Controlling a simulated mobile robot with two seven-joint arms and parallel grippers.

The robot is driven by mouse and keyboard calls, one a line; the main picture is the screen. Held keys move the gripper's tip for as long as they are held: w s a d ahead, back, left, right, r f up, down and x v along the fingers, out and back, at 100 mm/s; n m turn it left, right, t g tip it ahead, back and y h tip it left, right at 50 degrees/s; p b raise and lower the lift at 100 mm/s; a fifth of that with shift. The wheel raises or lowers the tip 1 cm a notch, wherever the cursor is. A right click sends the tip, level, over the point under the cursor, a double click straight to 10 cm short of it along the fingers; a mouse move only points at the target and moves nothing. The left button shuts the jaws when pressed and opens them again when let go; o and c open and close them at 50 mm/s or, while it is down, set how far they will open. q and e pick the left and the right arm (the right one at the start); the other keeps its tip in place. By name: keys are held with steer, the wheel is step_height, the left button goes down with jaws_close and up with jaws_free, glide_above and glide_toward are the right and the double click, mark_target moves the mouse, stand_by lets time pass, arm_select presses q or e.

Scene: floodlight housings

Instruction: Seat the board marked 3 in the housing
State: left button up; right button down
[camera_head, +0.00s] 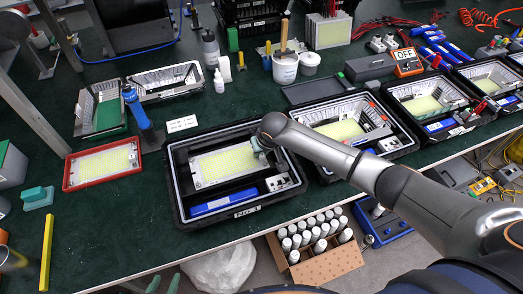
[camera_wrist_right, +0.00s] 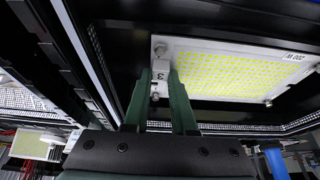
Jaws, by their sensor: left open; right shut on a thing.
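In the right wrist view my right gripper (camera_wrist_right: 170,105) is shut on a white tab marked 3 (camera_wrist_right: 160,72) at the board's edge. The board also shows there (camera_wrist_right: 225,75), with corner screws and an M 002 label. I cannot tell whether it lies flat on the housing floor. My left gripper (camera_head: 164,284) is open and empty at the bottom edge, with only its green fingertips showing.
A blue bar (camera_head: 222,201) and a terminal block (camera_head: 280,183) sit in the same housing. A red tray with another board (camera_head: 68,175) stands left. More housings (camera_head: 320,168) line the right. A box of white bottles (camera_head: 330,262) is below the bench edge.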

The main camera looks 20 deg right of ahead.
steer(key=shift+f+b, duration=0.4)
steer(key=shift+f, duration=0.35)
steer(key=c, duration=0.7)
jaws_free()
steer(key=shift+o, duration=0.2)
steer(key=p+v, duration=0.1)
steer(key=v, duration=1.1)
steer(key=shift+r, duration=0.25)
steer(key=shift+s, duration=0.15)
